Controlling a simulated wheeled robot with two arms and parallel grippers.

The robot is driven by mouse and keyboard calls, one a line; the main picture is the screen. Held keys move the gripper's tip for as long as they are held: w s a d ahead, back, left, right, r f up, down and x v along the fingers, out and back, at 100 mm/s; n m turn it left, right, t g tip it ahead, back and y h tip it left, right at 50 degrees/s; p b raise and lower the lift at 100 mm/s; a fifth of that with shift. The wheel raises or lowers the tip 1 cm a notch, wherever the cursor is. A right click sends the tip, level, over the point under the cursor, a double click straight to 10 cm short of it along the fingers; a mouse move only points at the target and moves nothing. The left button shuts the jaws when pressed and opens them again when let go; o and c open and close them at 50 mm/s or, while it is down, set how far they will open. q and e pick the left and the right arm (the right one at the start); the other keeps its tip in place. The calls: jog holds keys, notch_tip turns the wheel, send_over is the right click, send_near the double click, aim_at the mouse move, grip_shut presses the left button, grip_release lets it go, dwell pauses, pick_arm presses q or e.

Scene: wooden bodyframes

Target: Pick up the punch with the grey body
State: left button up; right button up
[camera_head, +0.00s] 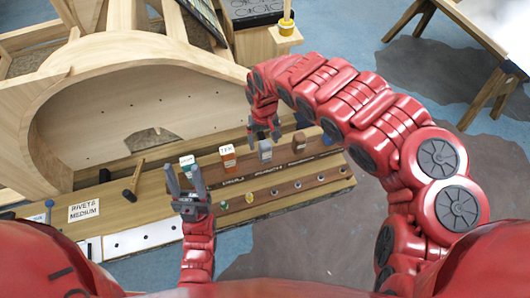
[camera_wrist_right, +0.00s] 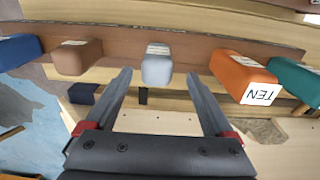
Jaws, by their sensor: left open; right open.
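The punch with the grey body (camera_head: 265,151) stands in the brown rack, between an orange punch (camera_head: 228,159) and a brown one (camera_head: 299,143). In the right wrist view the grey punch (camera_wrist_right: 157,66) lies centrally between and just beyond the fingertips. My right gripper (camera_head: 263,134) is open and empty close to the grey punch; its fingers (camera_wrist_right: 158,76) appear on either side. I cannot tell whether they touch it. My left gripper (camera_head: 187,182) is open and empty, pointing up in front of the rack, left of the grey punch.
A teal-green punch (camera_wrist_right: 296,77) and a blue one (camera_wrist_right: 19,50) stand at the rack's ends. Hammers (camera_head: 134,181) and a "RIVETS MEDIUM" label (camera_head: 84,211) lie left on the bench. A large curved wooden frame (camera_head: 100,110) rises behind. A trestle table (camera_head: 480,40) stands back right.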

aim_at(265, 155)
jog(key=shift+d+f+p, duration=0.15)
jog(key=shift+f+p, duration=0.2)
jog(key=shift+f, duration=1.2)
jog(key=shift+d+f+p, duration=0.1)
jog(key=shift+f+p, duration=0.2)
jog(key=shift+f, duration=1.2)
grip_shut()
